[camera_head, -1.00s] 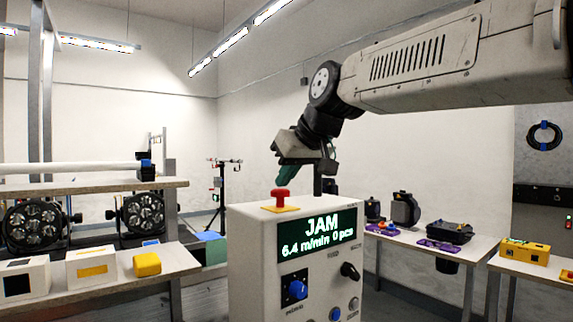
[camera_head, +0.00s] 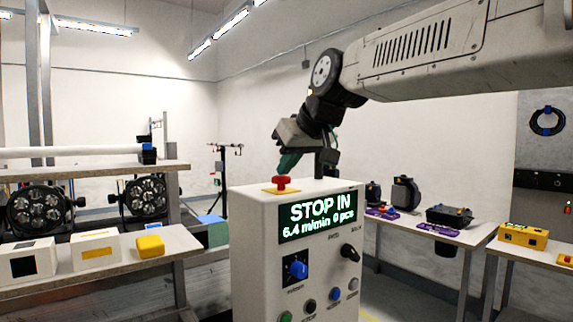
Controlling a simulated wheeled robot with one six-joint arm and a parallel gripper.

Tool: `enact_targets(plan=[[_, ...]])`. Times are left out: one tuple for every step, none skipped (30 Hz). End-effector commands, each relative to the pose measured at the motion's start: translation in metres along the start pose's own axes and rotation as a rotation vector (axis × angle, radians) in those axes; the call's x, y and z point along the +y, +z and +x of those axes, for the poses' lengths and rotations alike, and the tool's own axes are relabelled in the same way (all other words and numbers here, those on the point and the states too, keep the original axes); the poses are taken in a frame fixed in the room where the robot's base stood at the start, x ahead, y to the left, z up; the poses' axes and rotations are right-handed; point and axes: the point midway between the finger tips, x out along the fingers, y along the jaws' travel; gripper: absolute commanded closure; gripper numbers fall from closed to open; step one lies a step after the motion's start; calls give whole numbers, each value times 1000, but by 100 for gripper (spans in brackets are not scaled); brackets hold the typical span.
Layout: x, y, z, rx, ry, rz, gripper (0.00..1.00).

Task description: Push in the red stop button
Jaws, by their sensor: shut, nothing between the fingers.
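The red stop button (camera_head: 281,183) sits on a yellow plate (camera_head: 284,191) on top of a white control cabinet (camera_head: 255,240). Its cap is low, close over the plate. The cabinet's green display (camera_head: 317,216) reads "STOP IN", "6.4 m/min 0 pcs". My gripper (camera_head: 289,163) is shut and empty, with its green tip pointing down just above the button in the picture. I cannot tell whether the tip touches the cap.
Knobs and small buttons are on the cabinet front, including a blue knob (camera_head: 298,269). A bench with white boxes and a yellow block (camera_head: 150,246) is at left. A table with a black case (camera_head: 449,216) is behind at right.

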Motion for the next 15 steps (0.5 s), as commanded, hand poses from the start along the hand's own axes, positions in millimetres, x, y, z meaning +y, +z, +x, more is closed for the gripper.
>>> enact_targets(plan=[[0,-2,-1,-8,-1,1,100],[1,-5,-5,-5,0,1,100],[1,-12,-12,1,1,1,100],[2,-17,-18,5,2,1,100],[2,-22,-24,9,4,1,100],[3,-26,-34,14,5,1,100],[3,-25,-43,14,5,2,100],[3,-25,-51,15,6,2,100],[3,-25,-61,15,6,2,100],[3,-25,-68,16,7,2,100],[3,-25,-75,16,7,2,100],[3,-25,-84,17,7,2,100],[3,-26,-90,17,6,2,100],[2,-26,-96,16,6,2,100],[2,-26,-103,18,6,1,100]])
